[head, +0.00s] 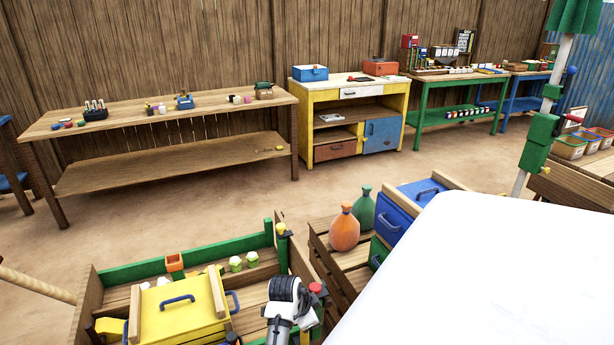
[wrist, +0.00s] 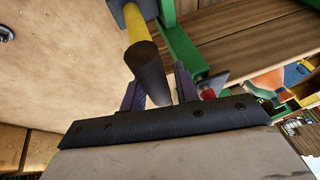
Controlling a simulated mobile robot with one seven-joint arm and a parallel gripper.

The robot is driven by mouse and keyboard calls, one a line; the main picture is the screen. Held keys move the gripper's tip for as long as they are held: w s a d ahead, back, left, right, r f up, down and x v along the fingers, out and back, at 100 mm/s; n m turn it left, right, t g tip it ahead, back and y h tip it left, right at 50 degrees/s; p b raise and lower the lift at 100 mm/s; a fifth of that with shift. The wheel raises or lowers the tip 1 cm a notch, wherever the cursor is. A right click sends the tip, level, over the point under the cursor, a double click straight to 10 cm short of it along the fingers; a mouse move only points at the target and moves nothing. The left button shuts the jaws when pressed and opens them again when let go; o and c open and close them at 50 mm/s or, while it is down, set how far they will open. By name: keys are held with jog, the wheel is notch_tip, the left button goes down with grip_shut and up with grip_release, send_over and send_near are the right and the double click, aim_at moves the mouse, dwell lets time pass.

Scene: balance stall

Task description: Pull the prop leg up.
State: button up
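The prop leg (wrist: 138,28) shows in the wrist view as a yellow rod with a thick dark end (wrist: 148,68). The dark end points down toward my gripper and lies between its two fingers. My gripper (wrist: 155,84) has purple-grey fingers standing apart, one on each side of the dark end. A gap shows beside the right finger; I cannot tell whether the left one touches. In the head view my wrist (head: 288,295) is low in the middle by the wooden cart (head: 92,295), and my fingers are hidden there.
A green bracket (wrist: 182,45) and a red knob (wrist: 208,93) are close to the right finger. A yellow box (head: 175,318) sits on the cart. Crates with orange and green sacks (head: 344,231) stand to the right. Bare floor (head: 150,215) lies beyond.

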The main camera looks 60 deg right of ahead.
jog(key=b+v, duration=0.2)
jog(key=v, duration=1.1)
jog(key=shift+a+r, duration=0.15)
jog(key=shift+r, duration=0.2)
